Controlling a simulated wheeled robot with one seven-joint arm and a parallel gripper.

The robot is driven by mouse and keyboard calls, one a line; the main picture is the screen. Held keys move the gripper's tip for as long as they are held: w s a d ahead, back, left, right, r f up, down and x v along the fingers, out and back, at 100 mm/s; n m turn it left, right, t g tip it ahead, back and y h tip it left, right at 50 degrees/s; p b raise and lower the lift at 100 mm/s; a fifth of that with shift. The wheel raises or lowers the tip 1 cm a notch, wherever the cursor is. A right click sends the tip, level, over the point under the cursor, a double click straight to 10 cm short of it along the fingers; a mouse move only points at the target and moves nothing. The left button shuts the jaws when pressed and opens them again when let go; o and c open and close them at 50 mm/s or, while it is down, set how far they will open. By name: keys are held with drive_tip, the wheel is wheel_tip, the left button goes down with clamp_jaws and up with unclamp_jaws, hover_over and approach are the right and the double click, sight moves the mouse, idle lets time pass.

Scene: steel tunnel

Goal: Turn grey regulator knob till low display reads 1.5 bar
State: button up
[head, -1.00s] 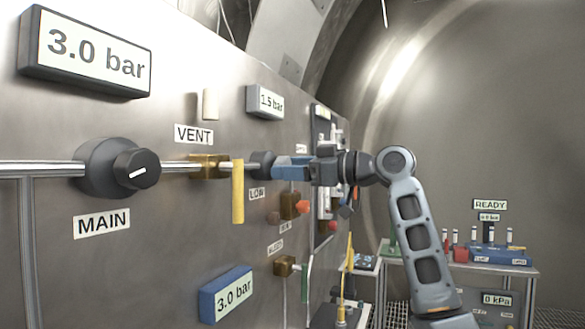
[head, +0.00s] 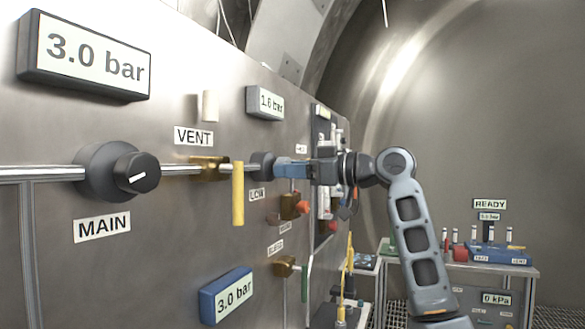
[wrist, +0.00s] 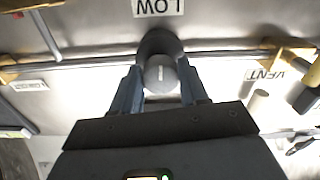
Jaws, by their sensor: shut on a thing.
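The grey regulator knob (wrist: 160,76) is between my two blue fingers in the wrist view, with a pale mark on its face. The LOW label (wrist: 158,7) is beside it, upside down there. In the head view the regulator's dark body (head: 262,165) is on the pipe, and the knob itself is hidden by my gripper (head: 284,168). My gripper is shut on the knob, reaching it from the right. The small display (head: 266,102) above the regulator appears to read 1.6 bar.
The yellow VENT lever (head: 238,194) hangs just left of the regulator. The MAIN knob (head: 136,174) and a large 3.0 bar display (head: 92,58) are farther left. A blue-framed 3.0 bar display (head: 228,294) is below. Orange-red knobs (head: 303,207) sit below my gripper.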

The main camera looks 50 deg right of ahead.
drive_tip(key=o, duration=1.1)
drive_tip(key=shift+c, duration=0.2)
drive_tip(key=shift+s, duration=0.1)
drive_tip(key=b+v, duration=0.1)
drive_tip(key=v, duration=0.6)
drive_tip(key=shift+s+b, duration=0.3)
drive_tip(key=shift+b, duration=0.05)
drive_tip(key=shift+d, duration=0.1)
